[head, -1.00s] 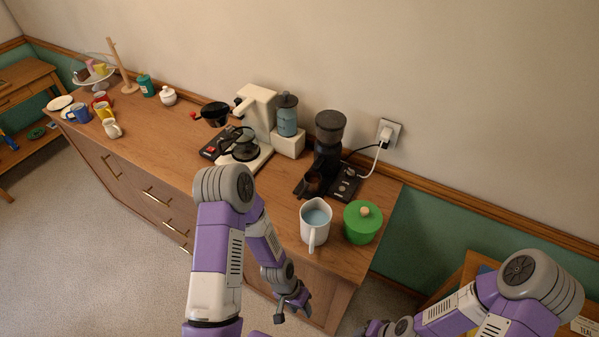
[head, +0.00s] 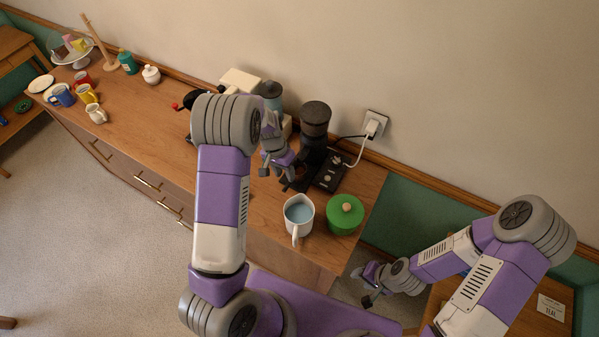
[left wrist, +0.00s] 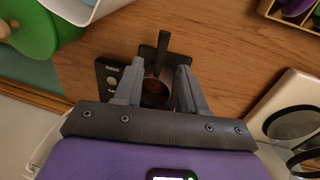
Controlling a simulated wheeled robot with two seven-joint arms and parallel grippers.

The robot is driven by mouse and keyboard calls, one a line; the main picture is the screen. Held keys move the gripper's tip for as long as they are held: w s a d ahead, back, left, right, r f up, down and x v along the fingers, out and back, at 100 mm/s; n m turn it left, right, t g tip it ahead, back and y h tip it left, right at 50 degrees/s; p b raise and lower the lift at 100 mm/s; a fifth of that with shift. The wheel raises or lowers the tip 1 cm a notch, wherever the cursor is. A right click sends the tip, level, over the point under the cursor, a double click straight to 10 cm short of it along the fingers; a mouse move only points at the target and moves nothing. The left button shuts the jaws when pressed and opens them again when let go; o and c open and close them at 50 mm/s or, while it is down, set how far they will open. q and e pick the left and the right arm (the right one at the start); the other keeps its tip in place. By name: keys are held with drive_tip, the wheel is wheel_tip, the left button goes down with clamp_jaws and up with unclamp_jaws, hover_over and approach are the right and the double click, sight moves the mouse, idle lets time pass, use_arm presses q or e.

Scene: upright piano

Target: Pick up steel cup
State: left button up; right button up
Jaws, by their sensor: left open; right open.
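A small round cup (left wrist: 156,92) shows between my left gripper's fingers in the left wrist view. It looks dark with a coppery brown inside and is the likeliest steel cup; its metal is hard to tell. It stands by the black coffee grinder (head: 316,120). In the head view my left gripper and the grinder's foot hide it. My left gripper (head: 286,182) is open at the grinder's front, also seen in the left wrist view (left wrist: 160,66), its fingers on either side of the cup; contact cannot be told. My right gripper (head: 362,286) is open and empty, low beyond the counter's right end.
A white pitcher of water (head: 299,229) and a green lidded pot (head: 345,221) stand close in front of the grinder. A black panel (head: 331,172) and a plugged cord lie beside it. Mugs stand far left.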

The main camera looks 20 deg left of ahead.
use_arm(q)
drive_tip(key=f, duration=0.2)
drive_tip(key=d+f, duration=0.1)
drive_tip(key=f, duration=0.1)
drive_tip(key=f+p, duration=0.1)
drive_tip(key=f, duration=0.2)
drive_tip(key=shift+w+d+f, duration=0.1)
drive_tip(key=shift+w+d, duration=0.05)
drive_tip(key=shift+w, duration=0.15)
clamp_jaws()
